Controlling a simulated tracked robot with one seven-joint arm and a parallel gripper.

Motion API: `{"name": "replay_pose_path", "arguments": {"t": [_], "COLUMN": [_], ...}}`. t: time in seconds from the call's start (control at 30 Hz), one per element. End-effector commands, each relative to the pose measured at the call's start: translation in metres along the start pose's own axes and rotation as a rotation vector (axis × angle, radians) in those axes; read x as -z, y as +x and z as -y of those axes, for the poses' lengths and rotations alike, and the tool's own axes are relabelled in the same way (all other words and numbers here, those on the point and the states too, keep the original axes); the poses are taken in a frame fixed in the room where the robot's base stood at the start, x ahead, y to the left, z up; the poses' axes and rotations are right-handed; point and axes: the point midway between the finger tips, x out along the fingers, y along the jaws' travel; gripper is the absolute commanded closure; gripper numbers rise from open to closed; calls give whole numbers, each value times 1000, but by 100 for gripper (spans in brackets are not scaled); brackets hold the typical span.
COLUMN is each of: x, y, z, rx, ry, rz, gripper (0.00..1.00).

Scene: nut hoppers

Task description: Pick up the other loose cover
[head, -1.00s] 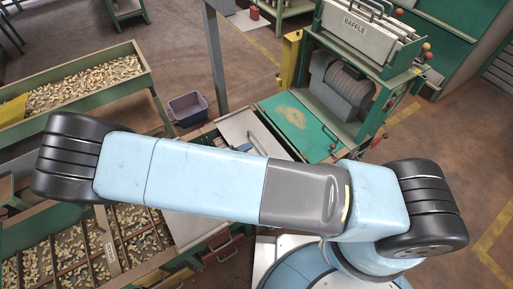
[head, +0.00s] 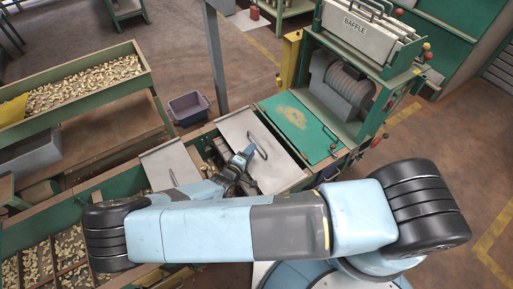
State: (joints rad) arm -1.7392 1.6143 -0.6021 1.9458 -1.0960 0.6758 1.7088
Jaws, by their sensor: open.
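A flat grey metal cover (head: 270,165) with a bar handle lies over the bin row, beside the green-topped machine table. A second grey cover (head: 160,160) with a small handle lies further left along the same row. My gripper (head: 244,160) is small and partly hidden by my own arm. It is at the left edge of the right cover, close to its handle, and looks open with nothing held. I cannot tell whether it touches the cover. An open bin gap (head: 212,153) shows between the two covers.
The machine marked BAFFLE (head: 345,75) stands at the upper right. A long trough of nuts (head: 85,85) is at the upper left, and sorted nuts lie in compartments (head: 60,255) at lower left. A grey post (head: 215,55) rises behind the covers. A blue-grey crate (head: 188,107) sits on the floor.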

Motion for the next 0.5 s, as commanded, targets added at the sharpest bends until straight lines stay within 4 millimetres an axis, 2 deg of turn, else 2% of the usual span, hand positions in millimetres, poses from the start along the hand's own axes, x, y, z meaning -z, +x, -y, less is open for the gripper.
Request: {"name": "replay_pose_path", "arguments": {"t": [0.1,0.37,0.5], "x": [0,0,1], "y": [13,24,40], "z": [0,1,3], "rx": [-1,0,-1], "ry": [-1,0,0], "rz": [1,1,2], "gripper": [60,60,60]}}
